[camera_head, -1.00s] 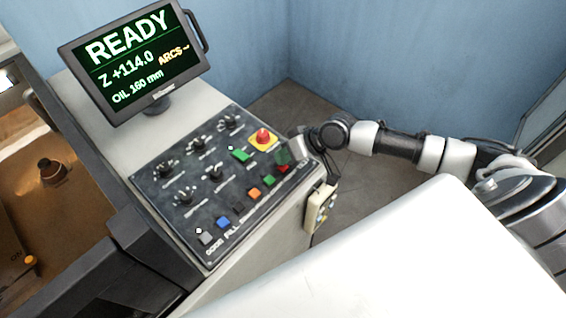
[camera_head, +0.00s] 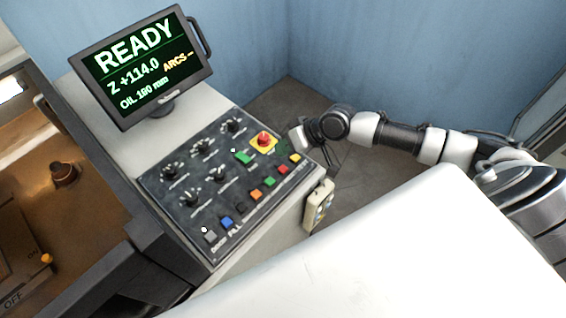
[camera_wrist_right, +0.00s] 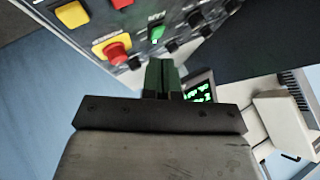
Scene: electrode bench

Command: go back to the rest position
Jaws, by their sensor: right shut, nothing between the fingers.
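My right gripper (camera_head: 282,147) is at the far right corner of the control panel (camera_head: 185,215), beside the red emergency stop (camera_head: 264,139) on its yellow plate. Its dark green fingers are shut with nothing between them. They also show closed together in the right wrist view (camera_wrist_right: 162,75), with the panel beyond. I cannot tell the exact gap to the panel; no button is visibly held. The row of coloured buttons is uncovered, including a yellow button (camera_head: 294,158) and a red button (camera_head: 282,169). My left gripper is not in view.
A monitor (camera_head: 140,65) reading READY stands behind the panel. A pendant (camera_head: 318,205) hangs on the cabinet's right side. A blue wall (camera_head: 400,60) rises behind my right arm. Dark floor (camera_head: 365,180) lies open below the arm. A brown tank (camera_head: 60,215) is at left.

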